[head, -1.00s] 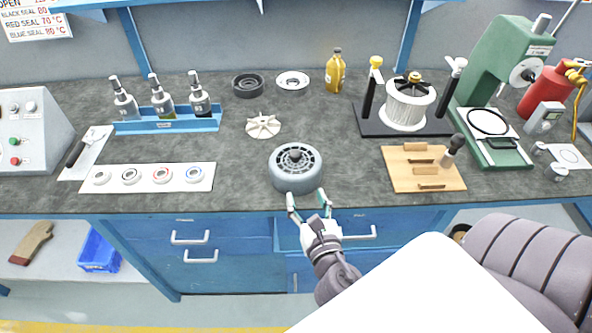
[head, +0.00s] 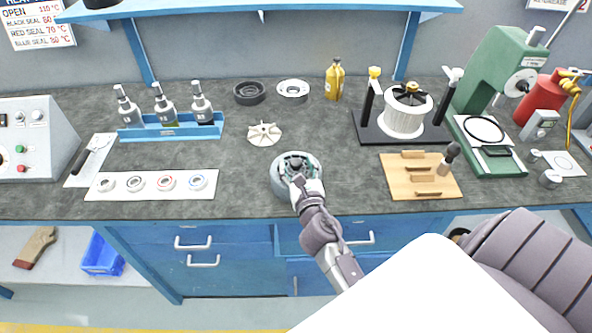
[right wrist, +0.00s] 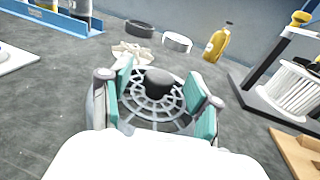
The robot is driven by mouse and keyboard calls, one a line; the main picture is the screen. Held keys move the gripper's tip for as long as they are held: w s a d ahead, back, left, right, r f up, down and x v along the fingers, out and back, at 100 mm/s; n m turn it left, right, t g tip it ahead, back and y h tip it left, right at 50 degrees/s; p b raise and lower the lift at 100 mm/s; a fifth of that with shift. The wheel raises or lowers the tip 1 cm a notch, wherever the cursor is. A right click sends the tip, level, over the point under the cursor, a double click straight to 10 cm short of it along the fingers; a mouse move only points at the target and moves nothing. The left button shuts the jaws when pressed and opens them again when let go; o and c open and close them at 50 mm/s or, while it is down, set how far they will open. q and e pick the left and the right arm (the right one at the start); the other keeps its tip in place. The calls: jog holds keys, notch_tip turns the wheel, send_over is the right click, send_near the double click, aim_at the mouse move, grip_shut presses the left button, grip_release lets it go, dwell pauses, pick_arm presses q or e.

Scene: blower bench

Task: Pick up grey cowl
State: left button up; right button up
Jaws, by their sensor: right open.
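The grey cowl (head: 281,184) is a round, vented housing near the front edge of the bench, in the middle of the head view. Its slotted grille and dark central knob (right wrist: 160,88) show in the right wrist view. My right gripper (head: 297,166) is over the cowl, covering much of its top in the head view. In the right wrist view its teal-padded fingers (right wrist: 163,100) stand apart on either side of the knob. I cannot tell whether the pads touch the cowl. My left gripper is not in view.
A white impeller (head: 265,134) lies just behind the cowl, with a dark ring (head: 250,93) and a pale ring (head: 293,91) farther back. A seal strip (head: 150,186) lies to the left. A wooden tool board (head: 421,190) lies to the right. Bare bench separates them.

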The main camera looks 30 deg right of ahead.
jog(key=shift+w+d, duration=0.2)
jog(key=shift+w, duration=0.4)
grip_shut()
